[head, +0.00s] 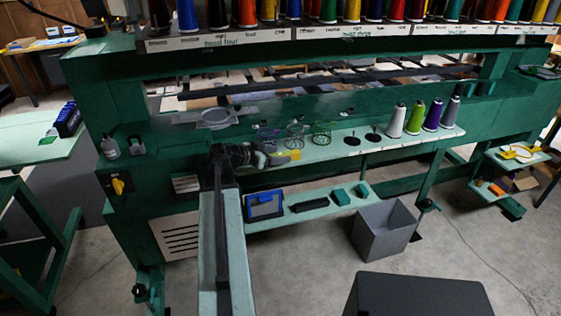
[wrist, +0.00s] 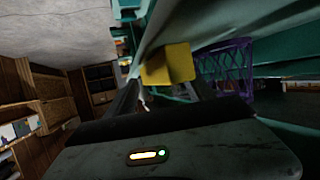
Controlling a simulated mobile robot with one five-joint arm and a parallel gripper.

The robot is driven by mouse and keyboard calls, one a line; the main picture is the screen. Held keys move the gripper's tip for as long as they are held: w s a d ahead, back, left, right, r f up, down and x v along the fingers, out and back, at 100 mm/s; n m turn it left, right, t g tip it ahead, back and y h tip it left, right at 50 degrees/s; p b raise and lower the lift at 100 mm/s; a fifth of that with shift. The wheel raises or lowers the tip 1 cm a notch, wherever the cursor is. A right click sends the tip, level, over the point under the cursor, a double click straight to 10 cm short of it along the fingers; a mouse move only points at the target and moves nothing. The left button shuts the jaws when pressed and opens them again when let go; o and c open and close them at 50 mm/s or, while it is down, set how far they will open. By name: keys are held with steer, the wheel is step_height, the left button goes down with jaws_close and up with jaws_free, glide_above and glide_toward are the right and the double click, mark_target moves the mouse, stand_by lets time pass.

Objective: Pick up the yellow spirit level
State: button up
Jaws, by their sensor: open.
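The yellow spirit level (head: 294,154) shows as a small yellow piece on the pale upper shelf, just right of my gripper (head: 273,157). In the wrist view the yellow spirit level (wrist: 168,64) is a yellow block just beyond and between the fingertips of my gripper (wrist: 162,88). My gripper is open and reaches in from the left. The rest of the level is hidden or too small to make out. I cannot tell whether a finger touches it.
Coloured wire baskets (head: 295,135) stand close behind the level; a purple one (wrist: 224,66) is beside it in the wrist view. Thread cones (head: 414,117) stand farther right on the shelf (head: 345,143). Below are a blue-framed tablet (head: 264,206) and a grey bin (head: 385,230).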

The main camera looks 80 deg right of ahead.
jaws_close()
steer(key=shift+r, duration=0.1)
step_height(320, 180, up, 10)
steer(key=p, duration=1)
